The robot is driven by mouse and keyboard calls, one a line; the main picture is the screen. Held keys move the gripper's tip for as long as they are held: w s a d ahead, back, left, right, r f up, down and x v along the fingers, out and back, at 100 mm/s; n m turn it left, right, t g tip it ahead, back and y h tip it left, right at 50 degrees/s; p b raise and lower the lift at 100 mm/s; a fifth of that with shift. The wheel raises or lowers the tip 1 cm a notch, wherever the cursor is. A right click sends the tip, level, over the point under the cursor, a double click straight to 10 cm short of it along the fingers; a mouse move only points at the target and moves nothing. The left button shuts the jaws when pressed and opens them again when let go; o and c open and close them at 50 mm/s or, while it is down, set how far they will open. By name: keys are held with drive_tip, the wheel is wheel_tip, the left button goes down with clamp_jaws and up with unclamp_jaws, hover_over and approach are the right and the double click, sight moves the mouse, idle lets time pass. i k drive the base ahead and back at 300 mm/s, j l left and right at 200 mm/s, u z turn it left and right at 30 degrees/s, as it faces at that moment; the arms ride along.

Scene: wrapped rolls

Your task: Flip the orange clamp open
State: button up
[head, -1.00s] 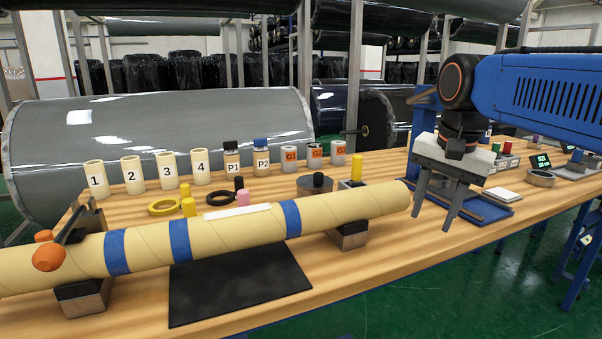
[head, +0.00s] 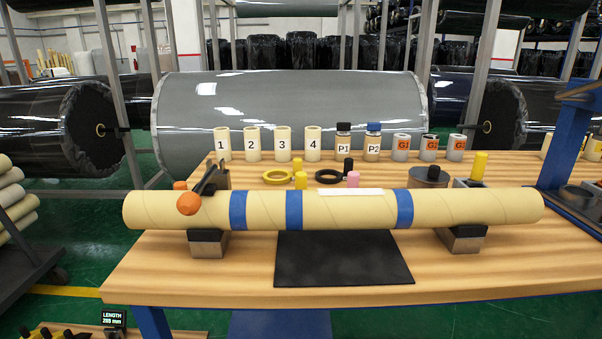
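The orange clamp (head: 188,203) is at the left part of a long tan tube (head: 340,210). It shows as an orange knob in front of the tube, a dark bar (head: 207,178) slanting up and back over it, and a smaller orange piece behind. The bar lies across the top of the tube. The tube has several blue bands and rests on a left support block (head: 208,245) and a right support block (head: 461,239). My gripper is not in the head view now.
A black mat (head: 342,258) lies under the tube. Numbered cups, bottles and grey tins (head: 429,148) stand in a row behind. Yellow (head: 277,177) and black rings and small pegs lie between. A blue post (head: 567,145) rises at the right. The front left tabletop is clear.

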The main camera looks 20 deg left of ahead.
sight(189, 204)
drive_tip(key=u, duration=1.7)
